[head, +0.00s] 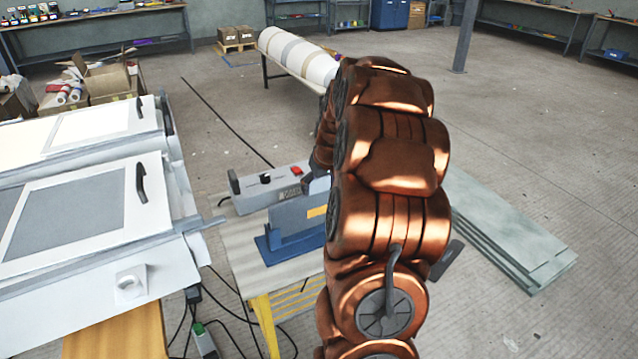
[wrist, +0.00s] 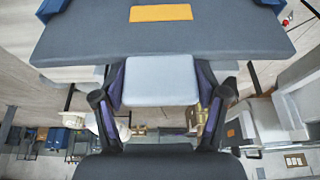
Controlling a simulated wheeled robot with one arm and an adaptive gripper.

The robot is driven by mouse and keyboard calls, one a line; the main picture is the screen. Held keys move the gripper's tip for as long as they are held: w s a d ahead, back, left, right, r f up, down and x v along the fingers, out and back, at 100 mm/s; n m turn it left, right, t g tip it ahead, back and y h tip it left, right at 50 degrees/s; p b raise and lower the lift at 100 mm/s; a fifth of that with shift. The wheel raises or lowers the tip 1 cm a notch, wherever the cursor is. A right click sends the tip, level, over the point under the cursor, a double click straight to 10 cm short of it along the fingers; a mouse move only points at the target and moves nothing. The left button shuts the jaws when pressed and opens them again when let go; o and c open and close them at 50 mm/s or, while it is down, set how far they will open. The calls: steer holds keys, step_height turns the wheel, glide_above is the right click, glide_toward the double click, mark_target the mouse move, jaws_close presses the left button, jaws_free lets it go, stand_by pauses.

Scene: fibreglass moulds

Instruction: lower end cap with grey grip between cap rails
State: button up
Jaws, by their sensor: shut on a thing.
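The end cap is a dark blue-grey plate with an orange label. It stands upright at the blue cap rails (head: 268,250) on the small table in the head view, and its face (wrist: 165,38) fills the top of the wrist view. My gripper (wrist: 160,84) is shut on its light grey grip (wrist: 160,72), one finger on each side. The blue rails show at the plate's two upper corners in the wrist view (wrist: 58,6). My copper arm hides the cap's right part and most of the gripper in the head view. I cannot tell how deep the cap sits.
The small table (head: 245,262) has yellow legs. A grey control box (head: 268,190) with a red switch stands behind the rails. White mould machines (head: 75,225) fill the left side. Grey-green sheets (head: 510,235) lie stacked on the floor at right. Cables run over the floor.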

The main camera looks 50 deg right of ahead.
steer(key=shift+f+b, duration=0.3)
steer(key=shift+f, duration=0.35)
steer(key=o, duration=1.9)
steer(key=shift+c, duration=0.2)
steer(key=v, duration=1.2)
